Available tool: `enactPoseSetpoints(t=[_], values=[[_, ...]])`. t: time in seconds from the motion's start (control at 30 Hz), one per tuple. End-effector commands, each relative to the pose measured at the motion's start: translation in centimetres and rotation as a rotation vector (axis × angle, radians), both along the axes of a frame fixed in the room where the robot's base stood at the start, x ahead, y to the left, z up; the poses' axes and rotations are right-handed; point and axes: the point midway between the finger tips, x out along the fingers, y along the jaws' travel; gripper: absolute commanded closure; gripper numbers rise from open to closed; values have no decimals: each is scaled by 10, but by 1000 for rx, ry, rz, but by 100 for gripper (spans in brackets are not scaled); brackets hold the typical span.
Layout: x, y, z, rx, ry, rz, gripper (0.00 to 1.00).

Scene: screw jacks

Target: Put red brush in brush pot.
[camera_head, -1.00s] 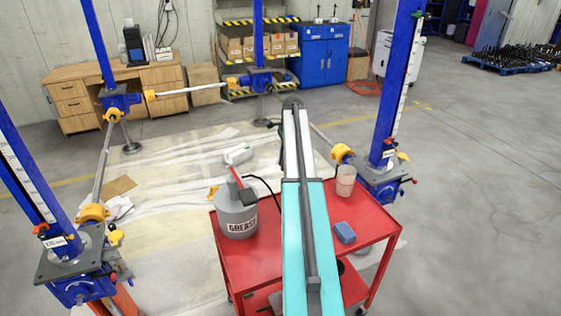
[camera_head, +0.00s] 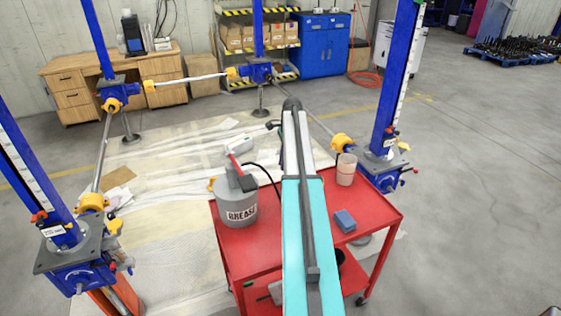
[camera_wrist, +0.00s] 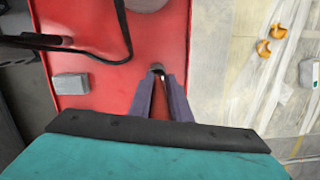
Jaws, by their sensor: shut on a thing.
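My gripper (camera_wrist: 158,88) shows in the wrist view with its two dark jaws close together over the red cart. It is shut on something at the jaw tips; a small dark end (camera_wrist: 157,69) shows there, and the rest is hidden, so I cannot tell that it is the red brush. In the head view my arm hides the gripper. A translucent cup (camera_head: 346,169), likely the brush pot, stands upright at the cart's far right.
The red cart (camera_head: 318,188) carries the can, its black hose (camera_head: 266,175) and a blue block (camera_head: 344,220). A grey block (camera_wrist: 70,85) shows in the wrist view. Blue screw jacks (camera_head: 70,235) with shafts surround a sheeted floor.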

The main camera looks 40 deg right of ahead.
Motion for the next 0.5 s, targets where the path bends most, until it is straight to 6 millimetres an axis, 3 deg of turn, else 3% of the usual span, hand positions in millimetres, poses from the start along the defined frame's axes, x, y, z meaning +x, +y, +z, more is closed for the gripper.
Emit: enactPoseSetpoints(t=[0.43,0.47,0.5], values=[[0,0,-4,0,0,0,100],[0,0,-4,0,0,0,81],[0,0,-4,0,0,0,74]])
